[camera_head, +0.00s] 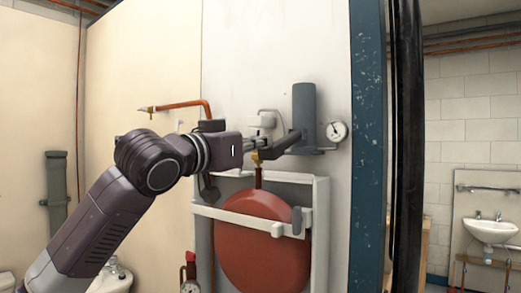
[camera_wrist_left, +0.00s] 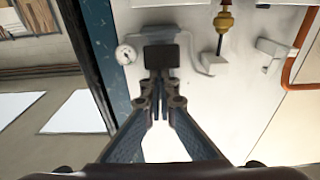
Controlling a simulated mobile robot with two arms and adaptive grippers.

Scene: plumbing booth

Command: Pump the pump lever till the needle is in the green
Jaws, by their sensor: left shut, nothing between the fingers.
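The pump's dark grey upright cylinder (camera_head: 303,105) stands against the white wall panel, with its base below. The round white gauge (camera_head: 336,131) is just right of it. The gauge also shows at the left of the wrist view (camera_wrist_left: 125,54); its needle is too small to read against any green zone. My left gripper (camera_head: 286,142) is shut and empty, reaching in from the left to the front of the pump. In the wrist view my closed fingers (camera_wrist_left: 161,100) point at a dark square block (camera_wrist_left: 161,56). I cannot tell whether they touch it, or which part is the lever.
A red round tank (camera_head: 262,245) in a white frame (camera_head: 322,215) is below my gripper. A copper pipe (camera_head: 185,103) is on the wall at left. A blue post (camera_head: 367,150) stands close right of the gauge. A sink (camera_head: 492,231) is farther right.

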